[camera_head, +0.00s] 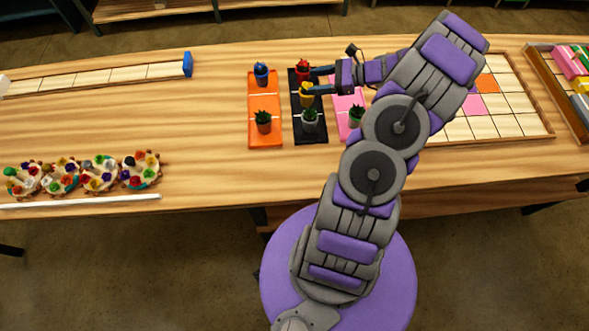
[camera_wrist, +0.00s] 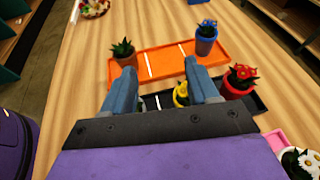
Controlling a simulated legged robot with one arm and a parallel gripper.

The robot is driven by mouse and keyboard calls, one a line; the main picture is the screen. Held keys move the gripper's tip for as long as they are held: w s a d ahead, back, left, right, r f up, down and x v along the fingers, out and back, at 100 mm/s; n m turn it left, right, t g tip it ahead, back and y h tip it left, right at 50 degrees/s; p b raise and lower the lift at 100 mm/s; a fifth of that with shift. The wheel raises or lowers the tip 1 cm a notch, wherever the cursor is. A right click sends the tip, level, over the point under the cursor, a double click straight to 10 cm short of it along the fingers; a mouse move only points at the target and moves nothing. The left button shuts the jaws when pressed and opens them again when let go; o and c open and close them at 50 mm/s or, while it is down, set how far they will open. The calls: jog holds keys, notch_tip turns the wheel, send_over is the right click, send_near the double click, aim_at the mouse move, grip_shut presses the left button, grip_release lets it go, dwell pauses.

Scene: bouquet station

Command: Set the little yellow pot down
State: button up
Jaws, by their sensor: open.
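The little yellow pot (camera_head: 307,100) is at the middle of the black tray (camera_head: 297,127), between a red pot (camera_head: 303,76) and a grey pot (camera_head: 310,126). My gripper (camera_head: 311,81) reaches over this tray from the right, with its fingers apart. In the wrist view the yellow pot (camera_wrist: 181,100) shows between the open fingers (camera_wrist: 160,72), close to the right one. I cannot tell whether it touches that finger. Its lower part is hidden by the gripper body.
The orange tray (camera_head: 263,102) to the left holds a blue pot (camera_head: 261,78) and a potted plant (camera_head: 263,126). A pink tray (camera_head: 342,104) lies to the right, partly behind my arm. Several flower arrangements (camera_head: 100,180) stand far left. Bare table lies between.

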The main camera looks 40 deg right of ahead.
jog(key=s+a+r+n+g, duration=0.2)
jog(key=a+r+n+g, duration=0.15)
jog(key=a, duration=0.55)
jog(key=s+a+r+n+g, duration=0.25)
jog(key=a+r+n, duration=0.25)
jog(key=a, duration=0.3)
jog(key=s+a+r+n+g, duration=0.1)
jog(key=a+r+n+g, duration=0.35)
jog(key=a, duration=0.45)
jog(key=s+a+r+n+g+h, duration=0.2)
jog(key=s+a+n+h, duration=0.4)
jog(key=s, duration=0.6)
jog(key=s+d+r+n+h, duration=0.1)
jog(key=s+n+h, duration=0.3)
jog(key=s, duration=0.6)
jog(key=n+t, duration=0.1)
jog(key=n, duration=0.1)
jog(key=shift+s+d+n, duration=0.25)
jog(key=shift+d+n, duration=0.05)
jog(key=shift+f+b, duration=0.15)
jog(key=shift+b, duration=0.15)
